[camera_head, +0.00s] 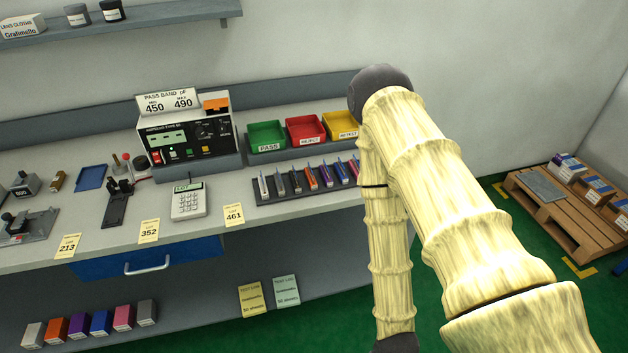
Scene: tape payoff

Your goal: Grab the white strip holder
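A row of small upright holders in several colours stands in a dark rack (322,193) on the bench, right of the centre. The leftmost one, a whitish holder (263,187), looks like the white strip holder. Grey, dark, orange, purple, blue and red ones stand to its right, each with a light tip on top. The right end of the row is partly hidden by my arm. My forearm hangs down to the right of the rack, and my gripper is below the picture edge, out of view.
A meter (187,130) stands further left. Coloured boxes sit on the lower shelf; a pallet (570,215) is at right.

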